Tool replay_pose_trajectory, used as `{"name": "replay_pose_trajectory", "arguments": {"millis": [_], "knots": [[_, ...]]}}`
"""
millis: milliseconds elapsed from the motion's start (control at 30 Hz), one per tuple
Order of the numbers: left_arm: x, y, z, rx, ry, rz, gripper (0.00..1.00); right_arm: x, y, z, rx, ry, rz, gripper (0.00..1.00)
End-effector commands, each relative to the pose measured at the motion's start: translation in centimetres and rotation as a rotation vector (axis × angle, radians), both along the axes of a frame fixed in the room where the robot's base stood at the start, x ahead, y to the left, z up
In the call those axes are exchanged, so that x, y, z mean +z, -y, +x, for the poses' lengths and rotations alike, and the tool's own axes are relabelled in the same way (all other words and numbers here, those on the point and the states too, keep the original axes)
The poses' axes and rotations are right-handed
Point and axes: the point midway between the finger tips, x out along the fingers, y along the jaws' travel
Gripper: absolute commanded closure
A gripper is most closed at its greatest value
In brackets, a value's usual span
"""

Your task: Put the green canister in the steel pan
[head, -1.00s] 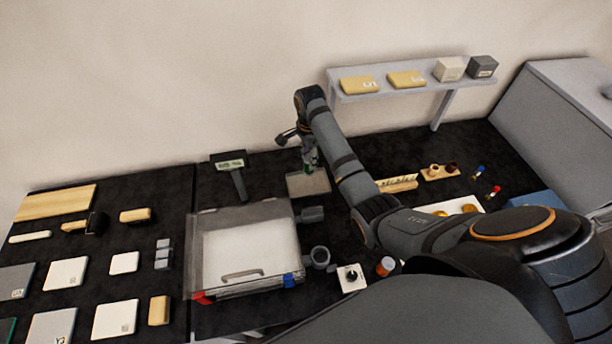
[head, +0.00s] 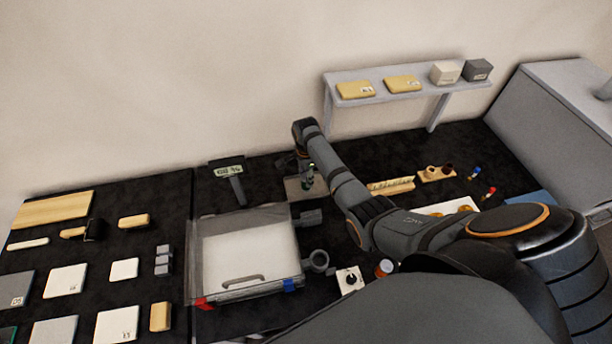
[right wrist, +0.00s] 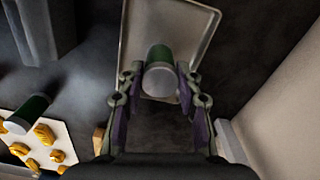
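The green canister (right wrist: 160,62) stands between the fingertips of my right gripper (right wrist: 160,78) in the right wrist view, with its pale round end facing the camera. The fingers look closed on its sides. The steel pan (right wrist: 187,22) is a shallow rectangular tray directly under the canister. In the head view, the steel pan (head: 293,190) lies by the back of the bench, and my right gripper (head: 303,172) is low over it, partly hidden by my arm. Whether the canister touches the pan floor is unclear. My left gripper is not in view.
Another green cylinder (right wrist: 27,115) lies by a white tray (right wrist: 62,137) with yellow pieces. A clear-lidded case (head: 245,245) is in front of the pan, a black display stand (head: 229,170) to its left. A wooden rack (head: 390,186) and wall shelf (head: 408,92) are to the right.

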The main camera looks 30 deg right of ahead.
Motion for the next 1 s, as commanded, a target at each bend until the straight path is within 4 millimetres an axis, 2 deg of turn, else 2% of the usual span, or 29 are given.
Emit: {"name": "replay_pose_trajectory", "arguments": {"millis": [33,167,433,533,667,900,1000], "knots": [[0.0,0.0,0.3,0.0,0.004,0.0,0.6,0.0,0.0,0.0,0.0,0.0,0.0,0.59],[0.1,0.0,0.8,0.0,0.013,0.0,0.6,0.0,0.0,0.0,0.0,0.0,0.0,0.43],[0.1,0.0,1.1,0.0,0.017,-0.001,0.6,0.1,0.0,0.0,0.0,0.0,0.0,0.43],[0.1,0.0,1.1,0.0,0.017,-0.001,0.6,0.8,0.0,0.1,0.0,0.003,0.0,0.43],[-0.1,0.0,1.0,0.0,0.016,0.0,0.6,3.3,0.0,0.1,0.0,0.005,0.0,0.43],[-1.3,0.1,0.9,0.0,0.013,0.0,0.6,9.0,0.0,0.1,0.0,0.005,0.0,0.43],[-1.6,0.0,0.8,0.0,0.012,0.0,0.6,10.7,0.0,0.1,0.0,0.004,0.0,0.43]]}}
